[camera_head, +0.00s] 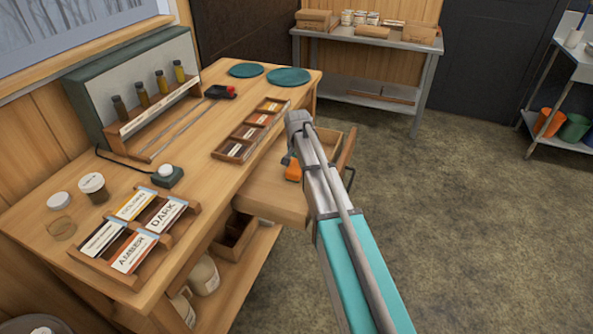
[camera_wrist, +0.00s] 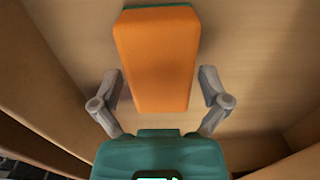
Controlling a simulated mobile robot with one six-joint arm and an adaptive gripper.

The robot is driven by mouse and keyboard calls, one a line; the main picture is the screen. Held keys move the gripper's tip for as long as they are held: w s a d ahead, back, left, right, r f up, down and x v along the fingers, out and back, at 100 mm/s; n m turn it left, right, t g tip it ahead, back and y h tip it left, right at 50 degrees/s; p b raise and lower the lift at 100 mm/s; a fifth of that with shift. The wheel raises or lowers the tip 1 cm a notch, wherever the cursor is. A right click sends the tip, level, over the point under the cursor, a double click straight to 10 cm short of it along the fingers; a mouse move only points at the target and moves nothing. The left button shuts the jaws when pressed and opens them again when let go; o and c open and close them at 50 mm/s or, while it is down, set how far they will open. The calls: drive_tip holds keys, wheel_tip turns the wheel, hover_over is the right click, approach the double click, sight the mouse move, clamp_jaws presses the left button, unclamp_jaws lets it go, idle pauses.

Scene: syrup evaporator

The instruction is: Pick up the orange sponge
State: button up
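The orange sponge (camera_wrist: 156,60) lies on the floor of an open wooden drawer, with a thin green layer along its far edge in the wrist view. In the head view a small part of the sponge (camera_head: 293,168) shows beside my arm. My gripper (camera_wrist: 160,88) is open in the drawer, with one finger on each side of the sponge's near part. I see a gap by the right finger; the left fingertip is very close to the sponge, and I cannot tell whether it touches. In the head view the arm hides most of the gripper.
The drawer (camera_head: 262,192) is pulled out from the wooden desk (camera_head: 200,152), and its walls stand close around my gripper. Label trays (camera_head: 235,149), sample bottles and teal discs (camera_head: 288,76) sit on the desk top. The floor (camera_head: 460,220) to the right is clear.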

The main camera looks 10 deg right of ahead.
drive_tip(key=c, duration=0.8)
drive_tip(key=shift+r, duration=0.1)
wheel_tip(320, 180, up, 2)
drive_tip(key=p, duration=0.2)
drive_tip(key=shift+r+p, duration=0.25)
drive_tip(key=shift+p, duration=0.05)
drive_tip(key=shift+s+r+p, duration=1.7)
drive_tip(key=shift+s+p, duration=0.05)
drive_tip(key=shift+s, duration=0.6)
drive_tip(key=shift+s+r+p, duration=1.7)
drive_tip(key=shift+s+r, duration=0.05)
drive_tip(key=shift+s, duration=0.6)
drive_tip(key=shift+s+r+p, duration=1.7)
drive_tip(key=shift+s+p, duration=0.05)
drive_tip(key=shift+s, duration=0.6)
